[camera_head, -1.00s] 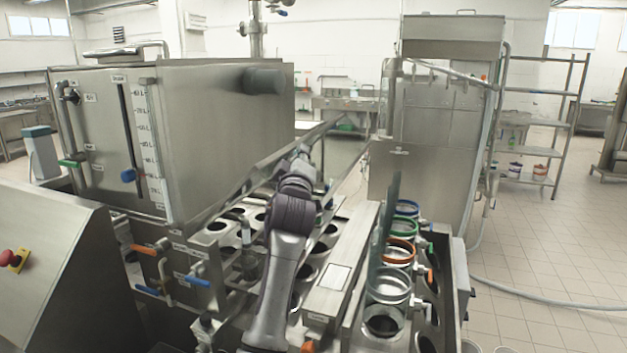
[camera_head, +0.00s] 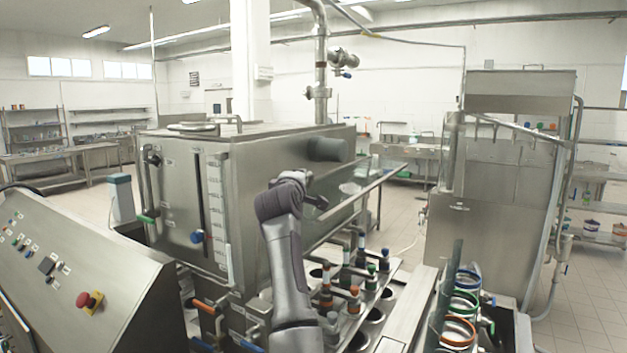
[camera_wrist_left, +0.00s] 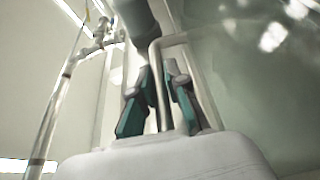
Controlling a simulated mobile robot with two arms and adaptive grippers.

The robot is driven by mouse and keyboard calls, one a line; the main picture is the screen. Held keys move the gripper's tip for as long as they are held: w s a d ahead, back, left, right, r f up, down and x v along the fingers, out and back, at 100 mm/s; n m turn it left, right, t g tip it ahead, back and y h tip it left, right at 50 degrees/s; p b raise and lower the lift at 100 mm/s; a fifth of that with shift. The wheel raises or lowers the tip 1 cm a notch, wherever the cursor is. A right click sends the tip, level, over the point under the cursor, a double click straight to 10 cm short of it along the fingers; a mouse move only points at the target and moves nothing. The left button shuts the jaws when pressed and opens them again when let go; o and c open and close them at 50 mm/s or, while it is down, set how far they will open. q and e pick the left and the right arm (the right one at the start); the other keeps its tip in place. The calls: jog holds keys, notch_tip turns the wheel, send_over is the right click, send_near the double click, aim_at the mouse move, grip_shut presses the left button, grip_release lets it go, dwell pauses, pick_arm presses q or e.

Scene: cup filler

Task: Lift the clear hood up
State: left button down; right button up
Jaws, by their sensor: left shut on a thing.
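The clear hood (camera_head: 366,189), a see-through panel with a metal edge bar, slants in front of the steel tank in the head view. It stands above a row of valves and cup holes. In the left wrist view its clear panel (camera_wrist_left: 250,75) fills the right side. My left gripper (camera_head: 318,202) is at the hood's near part in the head view. In the left wrist view the teal-padded fingers of my left gripper (camera_wrist_left: 160,95) are shut on a thin metal handle rod (camera_wrist_left: 154,58). My right gripper is out of view.
The steel tank (camera_head: 285,190) stands behind the hood. Valves with coloured collars (camera_head: 354,299) stand below it. Ringed clear cups (camera_head: 459,330) line the right side. A control panel with a red button (camera_head: 83,299) is at left. A tall steel cabinet (camera_head: 490,240) stands at right.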

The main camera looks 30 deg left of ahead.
pick_arm(q)
jog(key=shift+a+r, duration=0.15)
jog(key=shift+r, duration=0.05)
jog(key=c, duration=1.2)
grip_release()
jog(key=shift+f, duration=0.15)
jog(key=shift+s, duration=0.15)
jog(key=v, duration=1.1)
jog(key=shift+s, duration=0.35)
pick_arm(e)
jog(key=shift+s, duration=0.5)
